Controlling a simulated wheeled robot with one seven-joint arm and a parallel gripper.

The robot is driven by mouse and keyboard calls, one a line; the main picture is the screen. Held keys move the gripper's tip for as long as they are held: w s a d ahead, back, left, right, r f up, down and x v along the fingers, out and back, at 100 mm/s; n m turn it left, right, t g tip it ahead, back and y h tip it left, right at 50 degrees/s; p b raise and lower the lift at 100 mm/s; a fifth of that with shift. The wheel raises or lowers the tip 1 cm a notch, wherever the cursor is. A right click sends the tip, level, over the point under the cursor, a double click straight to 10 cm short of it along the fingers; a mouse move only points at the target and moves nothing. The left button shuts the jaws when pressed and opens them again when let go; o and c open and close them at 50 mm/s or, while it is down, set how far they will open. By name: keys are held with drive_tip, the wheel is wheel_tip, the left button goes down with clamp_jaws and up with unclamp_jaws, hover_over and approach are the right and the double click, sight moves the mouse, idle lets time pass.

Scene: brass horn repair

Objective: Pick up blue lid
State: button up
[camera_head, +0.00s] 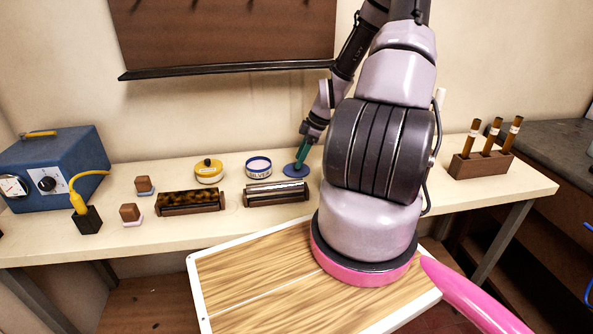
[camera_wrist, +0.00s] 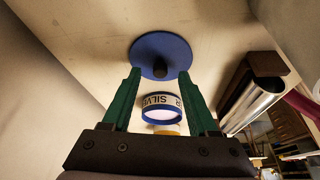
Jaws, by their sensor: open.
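The blue lid (camera_head: 296,170) is a flat round disc with a small dark knob, lying on the cream bench to the right of an open white jar (camera_head: 258,167) with blue bands. In the wrist view the lid (camera_wrist: 160,50) is just beyond the fingertips, its knob pointing towards the space between them. My gripper (camera_wrist: 160,75) has two green fingers, open and empty, one on each side of the knob. In the head view my gripper (camera_head: 303,155) is right at the lid. The jar, marked "SILVER", also shows in the wrist view (camera_wrist: 161,106).
A silver roller (camera_head: 276,192) and a tortoiseshell roller (camera_head: 190,202) lie in front of the jars. A yellow-lidded jar (camera_head: 208,171) stands further left. A wooden rack (camera_head: 481,164) with several brown sticks stands at right. The bench right of the lid is partly hidden by my arm.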

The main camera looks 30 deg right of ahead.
drive_tip(key=shift+x, duration=0.9)
clamp_jaws()
